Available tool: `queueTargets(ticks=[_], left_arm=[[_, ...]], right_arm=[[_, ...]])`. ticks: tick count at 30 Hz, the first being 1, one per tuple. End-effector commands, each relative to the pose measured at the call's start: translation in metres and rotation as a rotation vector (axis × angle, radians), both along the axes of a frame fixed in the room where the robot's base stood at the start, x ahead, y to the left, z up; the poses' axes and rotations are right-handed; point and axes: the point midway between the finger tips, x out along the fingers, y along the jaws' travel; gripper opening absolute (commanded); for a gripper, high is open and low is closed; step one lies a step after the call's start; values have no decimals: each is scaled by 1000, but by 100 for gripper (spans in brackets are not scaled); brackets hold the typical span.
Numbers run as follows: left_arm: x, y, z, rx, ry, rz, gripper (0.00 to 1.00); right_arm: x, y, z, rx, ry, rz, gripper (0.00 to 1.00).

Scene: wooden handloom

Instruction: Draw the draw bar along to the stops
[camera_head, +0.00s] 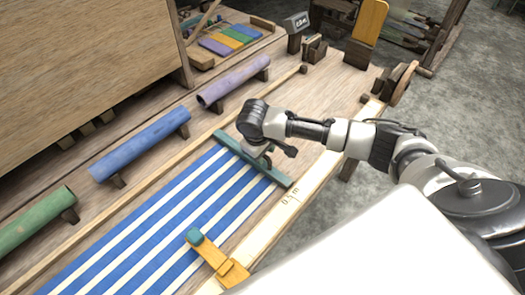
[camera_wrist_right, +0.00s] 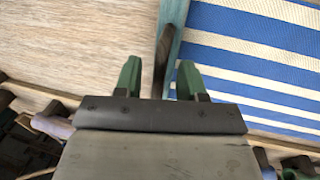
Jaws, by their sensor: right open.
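The draw bar is a teal bar (camera_head: 279,180) lying across the end of the blue-and-white striped cloth (camera_head: 150,225). In the wrist view the bar (camera_wrist_right: 177,28) runs up from between the fingers, with a dark brown upright piece (camera_wrist_right: 162,62) beside it. My right gripper (camera_head: 266,158) is over the middle of the bar. In the wrist view its green fingers (camera_wrist_right: 158,80) are apart, with the brown piece and bar between them; I cannot tell whether they touch. My left gripper is not in view. I cannot make out the stops for certain.
A purple roller (camera_head: 233,82), a blue roller (camera_head: 140,147) and a green roller (camera_head: 35,218) line the far side. A yellow-orange arm with a teal end (camera_head: 210,248) stands at the near edge. Bare wood (camera_head: 335,88) lies beyond the bar.

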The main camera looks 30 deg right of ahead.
Motion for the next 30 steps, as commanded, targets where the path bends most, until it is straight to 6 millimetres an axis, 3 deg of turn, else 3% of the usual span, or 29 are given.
queueTargets(ticks=[3,11,23,30], left_arm=[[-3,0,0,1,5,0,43],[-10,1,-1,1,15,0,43],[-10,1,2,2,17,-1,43],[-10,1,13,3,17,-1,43]], right_arm=[[0,0,0,0,0,0,39],[0,0,0,0,0,0,0],[2,-6,1,-1,1,-3,0],[13,-40,4,-4,2,-9,0]])
